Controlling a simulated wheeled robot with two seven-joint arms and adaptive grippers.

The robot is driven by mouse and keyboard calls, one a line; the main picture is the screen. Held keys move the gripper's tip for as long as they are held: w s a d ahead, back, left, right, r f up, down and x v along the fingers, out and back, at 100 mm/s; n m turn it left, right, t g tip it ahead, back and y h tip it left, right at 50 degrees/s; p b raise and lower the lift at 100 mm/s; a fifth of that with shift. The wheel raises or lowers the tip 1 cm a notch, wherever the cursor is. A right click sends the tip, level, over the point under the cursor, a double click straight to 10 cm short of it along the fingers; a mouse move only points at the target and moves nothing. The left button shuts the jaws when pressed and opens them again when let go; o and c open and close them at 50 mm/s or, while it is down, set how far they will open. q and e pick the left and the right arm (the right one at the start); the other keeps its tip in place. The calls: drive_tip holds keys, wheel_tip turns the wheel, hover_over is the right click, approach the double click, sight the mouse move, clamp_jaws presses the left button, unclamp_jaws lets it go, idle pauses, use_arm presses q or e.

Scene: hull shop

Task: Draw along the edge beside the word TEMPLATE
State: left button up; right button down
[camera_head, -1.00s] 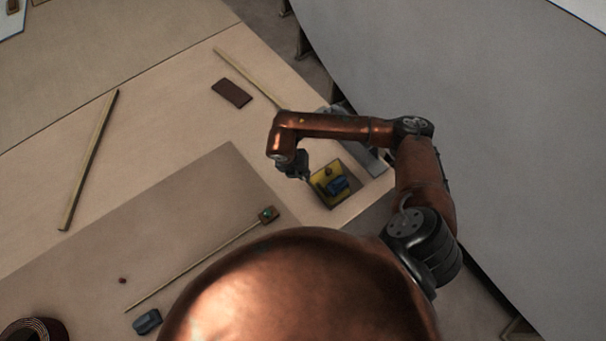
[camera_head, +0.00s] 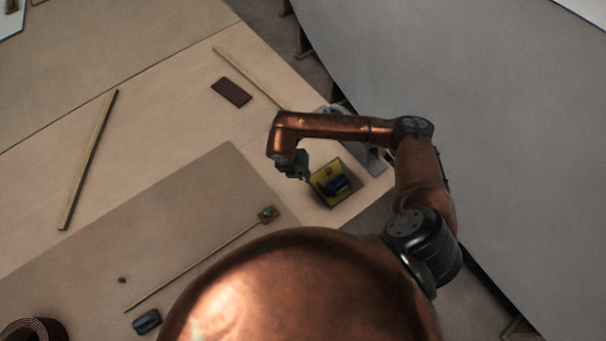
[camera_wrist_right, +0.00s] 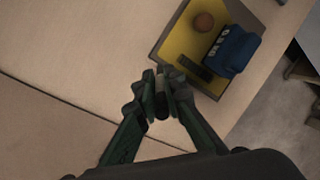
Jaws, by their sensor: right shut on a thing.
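My right gripper (camera_head: 306,177) is at the left edge of a yellow-floored tray (camera_head: 321,188). In the right wrist view the gripper (camera_wrist_right: 161,92) is shut on a small greyish thing (camera_wrist_right: 161,84), mostly hidden between the fingers; I cannot tell what it is. The tray also shows there (camera_wrist_right: 180,42), at the fingertips. I can read no word TEMPLATE in either view, so I cannot tell which edge it marks. A large brown-grey sheet (camera_head: 150,220) with straight edges lies on the table. My left gripper is not in view.
In the tray are a blue block (camera_wrist_right: 233,51), a round brown piece (camera_wrist_right: 204,21) and a dark bar (camera_wrist_right: 194,67). Wooden strips (camera_head: 89,160) (camera_head: 245,75), a dark brown block (camera_head: 231,92) and a thin rod (camera_head: 195,258) lie on the table.

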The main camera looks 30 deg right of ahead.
drive_tip(key=shift+s, duration=0.15)
drive_tip(key=shift+s+p, duration=0.35)
drive_tip(key=shift+s, duration=0.25)
drive_tip(key=shift+s, duration=0.15)
drive_tip(key=shift+s+d+p, duration=0.15)
drive_tip(key=shift+s+p, duration=0.15)
drive_tip(key=shift+s, duration=0.3)
drive_tip(key=shift+s+p, duration=0.3)
drive_tip(key=shift+s, duration=0.45)
drive_tip(key=shift+s, duration=0.15)
drive_tip(key=shift+s, duration=0.15)
drive_tip(key=shift+s+d, duration=0.1)
drive_tip(key=shift+s, duration=0.25)
